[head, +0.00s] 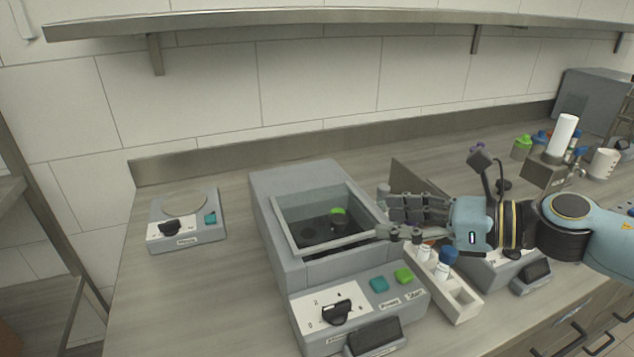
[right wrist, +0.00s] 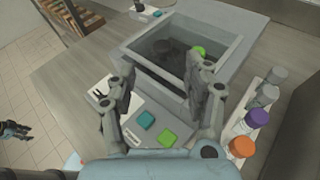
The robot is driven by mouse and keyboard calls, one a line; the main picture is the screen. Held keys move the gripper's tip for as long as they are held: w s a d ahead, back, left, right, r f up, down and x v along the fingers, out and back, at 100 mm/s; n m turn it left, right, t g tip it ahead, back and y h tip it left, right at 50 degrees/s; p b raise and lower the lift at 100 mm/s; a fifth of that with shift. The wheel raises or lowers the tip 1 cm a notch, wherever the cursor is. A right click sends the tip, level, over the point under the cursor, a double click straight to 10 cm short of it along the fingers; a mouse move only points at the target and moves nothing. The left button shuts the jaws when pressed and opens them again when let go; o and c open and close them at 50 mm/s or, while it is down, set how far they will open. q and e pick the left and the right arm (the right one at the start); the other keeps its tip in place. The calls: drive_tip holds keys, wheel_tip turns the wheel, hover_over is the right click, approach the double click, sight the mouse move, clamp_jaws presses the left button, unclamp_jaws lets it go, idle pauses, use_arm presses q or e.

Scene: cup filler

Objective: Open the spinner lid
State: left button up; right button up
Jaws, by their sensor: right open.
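The spinner is a grey box (head: 275,258) in the middle of the head view. Its lid, a pale square frame (head: 282,228), lies flat over the top, and the dark inside shows through it. A green-capped item (head: 338,213) sits inside; it also shows in the right wrist view (right wrist: 198,52). My right gripper (head: 384,215) is open and empty at the lid's right edge, fingers pointing left. In the right wrist view, its fingers (right wrist: 160,78) spread in front of the lid frame (right wrist: 236,50). I cannot tell whether they touch it.
The spinner's front panel has a dial (head: 337,312), a teal button (head: 379,284) and a green button (head: 404,275). A white rack (head: 466,307) with vials stands close on its right. A small device (head: 187,220) is at left, with clear counter between.

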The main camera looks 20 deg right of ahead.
sight(345, 219)
drive_tip(key=shift+n+g, duration=0.5)
drive_tip(key=shift+g, duration=0.1)
drive_tip(key=p+x, duration=0.1)
drive_tip(key=x, duration=0.2)
drive_tip(key=p+x, duration=0.2)
drive_tip(key=x, duration=0.2)
drive_tip(key=shift+w+d+r, duration=0.1)
drive_tip(key=shift+w+d, duration=0.15)
drive_tip(key=shift+w+a+f+h, duration=0.3)
drive_tip(key=shift+w+a+f, duration=0.1)
drive_tip(key=shift+w, duration=0.1)
use_arm(q)
drive_tip(key=r, duration=0.4)
drive_tip(key=shift+w+a+r, duration=0.15)
drive_tip(key=shift+w+r, duration=0.05)
drive_tip(key=shift+r, duration=0.1)
drive_tip(key=shift+s, duration=0.1)
use_arm(e)
clamp_jaws()
